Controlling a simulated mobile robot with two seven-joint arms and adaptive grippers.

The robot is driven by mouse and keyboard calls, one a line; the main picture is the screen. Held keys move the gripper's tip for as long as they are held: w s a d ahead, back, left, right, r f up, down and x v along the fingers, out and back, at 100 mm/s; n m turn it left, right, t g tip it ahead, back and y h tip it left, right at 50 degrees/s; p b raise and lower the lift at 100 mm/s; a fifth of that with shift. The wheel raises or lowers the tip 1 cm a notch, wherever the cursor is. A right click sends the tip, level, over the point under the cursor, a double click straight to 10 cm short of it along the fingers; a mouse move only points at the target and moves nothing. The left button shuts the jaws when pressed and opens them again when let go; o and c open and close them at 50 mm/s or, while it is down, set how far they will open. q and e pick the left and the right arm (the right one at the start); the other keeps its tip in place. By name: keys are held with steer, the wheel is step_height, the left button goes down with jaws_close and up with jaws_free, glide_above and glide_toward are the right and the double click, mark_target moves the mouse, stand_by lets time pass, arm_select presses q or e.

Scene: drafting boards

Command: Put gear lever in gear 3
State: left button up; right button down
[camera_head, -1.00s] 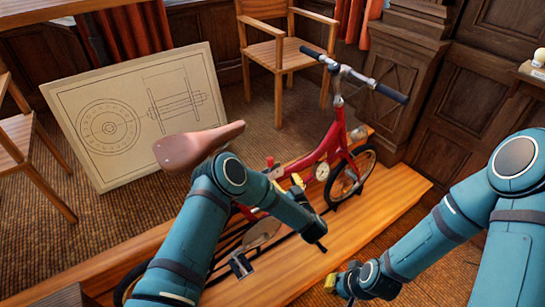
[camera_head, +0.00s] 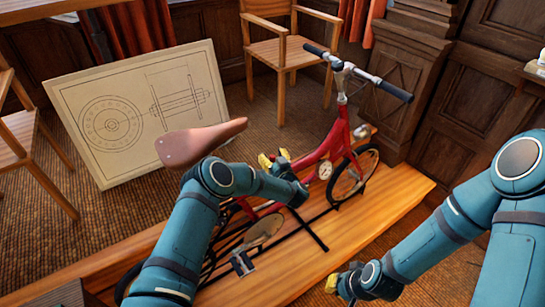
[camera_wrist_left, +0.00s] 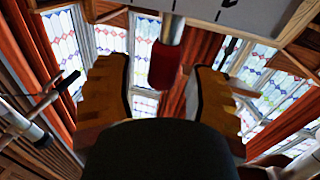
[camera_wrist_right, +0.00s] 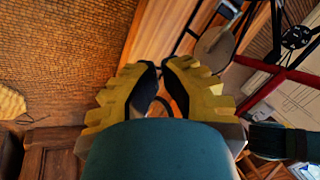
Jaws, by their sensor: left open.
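The red bicycle (camera_head: 328,148) stands on a wooden platform. In the left wrist view the gear lever's red knob (camera_wrist_left: 166,62) hangs on a metal stem from a pale plate (camera_wrist_left: 240,14) with dark marks. My left gripper (camera_head: 274,157) is at the bicycle's frame, and in its wrist view the open fingers (camera_wrist_left: 160,85) stand either side of the knob, with gaps. In the head view the gripper hides the lever. The lever's gear cannot be read. My right gripper (camera_head: 343,275) is low over the platform's front edge and holds nothing visible. Its fingertips (camera_wrist_right: 160,66) are close together.
The handlebar (camera_head: 360,72) rises behind the gripper. A drawing board (camera_head: 85,85) leans at the back left, and a wooden chair (camera_head: 283,52) stands behind. The platform's right part (camera_head: 390,200) is clear.

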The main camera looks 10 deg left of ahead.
arm_select(q)
jaws_close()
steer(key=m+b, duration=0.1)
steer(key=w+d+m, duration=0.1)
steer(key=w+d+m+b, duration=0.1)
steer(key=shift+w+d+f+m+g+b, duration=0.2)
steer(key=shift+d+f+m+g+b, duration=0.1)
steer(key=shift+f+b, duration=0.1)
steer(key=shift+w+d+f+m+b, duration=0.25)
steer(key=shift+w+d+m+b, duration=0.2)
steer(key=shift+m, duration=0.35)
steer(key=shift+a, duration=0.1)
jaws_free()
